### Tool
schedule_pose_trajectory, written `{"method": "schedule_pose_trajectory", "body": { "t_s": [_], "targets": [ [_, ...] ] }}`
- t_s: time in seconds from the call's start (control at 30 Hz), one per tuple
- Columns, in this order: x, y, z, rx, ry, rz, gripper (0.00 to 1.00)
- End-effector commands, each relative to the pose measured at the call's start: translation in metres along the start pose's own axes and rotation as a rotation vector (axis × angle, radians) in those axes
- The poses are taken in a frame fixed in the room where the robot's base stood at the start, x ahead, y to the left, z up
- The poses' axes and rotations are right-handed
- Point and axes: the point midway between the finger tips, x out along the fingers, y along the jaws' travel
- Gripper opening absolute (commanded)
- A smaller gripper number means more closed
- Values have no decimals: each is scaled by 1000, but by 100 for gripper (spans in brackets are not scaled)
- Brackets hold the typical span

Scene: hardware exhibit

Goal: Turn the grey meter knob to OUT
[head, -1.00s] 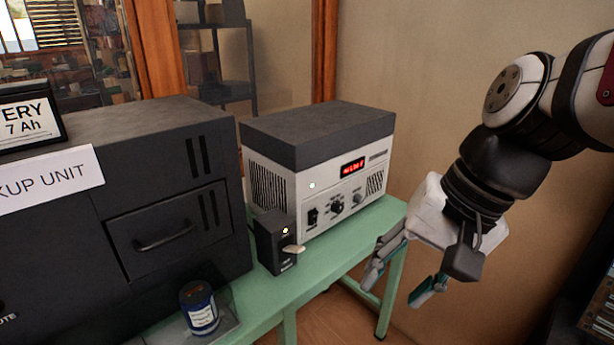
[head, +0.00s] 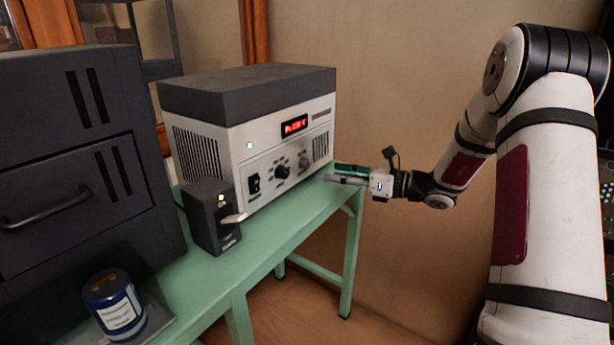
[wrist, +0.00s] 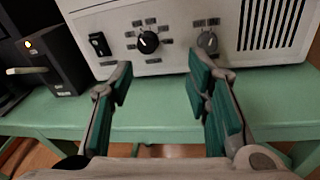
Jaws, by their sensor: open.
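The grey meter knob (head: 304,163) is on the front panel of the white unit with a dark top (head: 240,140), right of a larger black knob (head: 282,172). In the wrist view the grey knob (wrist: 207,41) stands just beyond my right fingertip, and the black knob (wrist: 148,41) is beyond the gap between the fingers. My gripper (head: 338,174) is open and empty, in front of the panel's right part, apart from the knob. The gripper (wrist: 163,75) shows teal pads in the wrist view. The labels are too small to read.
A black rocker switch (wrist: 99,44) is left of the knobs. A small black box with a pale lever (head: 212,215) stands before the unit's left corner. A blue can (head: 115,305) and a big dark cabinet (head: 80,160) are at left. The green table (head: 290,225) is clear in front of the unit.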

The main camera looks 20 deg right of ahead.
Motion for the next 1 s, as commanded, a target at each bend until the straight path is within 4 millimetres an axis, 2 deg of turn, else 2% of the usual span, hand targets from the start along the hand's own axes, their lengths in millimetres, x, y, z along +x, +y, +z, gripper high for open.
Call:
{"method": "schedule_pose_trajectory", "body": {
  "t_s": [0.03,0.13,0.23,0.37,0.47,0.8,1.0],
  "targets": [
    [-4,-21,-13,50,-36,-36,44],
    [-11,-46,-24,118,-91,-89,44],
    [-15,-58,-28,149,-120,-114,44],
    [-8,-62,-28,156,-127,-120,44],
    [6,-63,-26,155,-125,-117,44],
    [71,-70,-20,155,-123,-117,44],
    [102,-75,-16,153,-123,-118,44]
  ]
}}
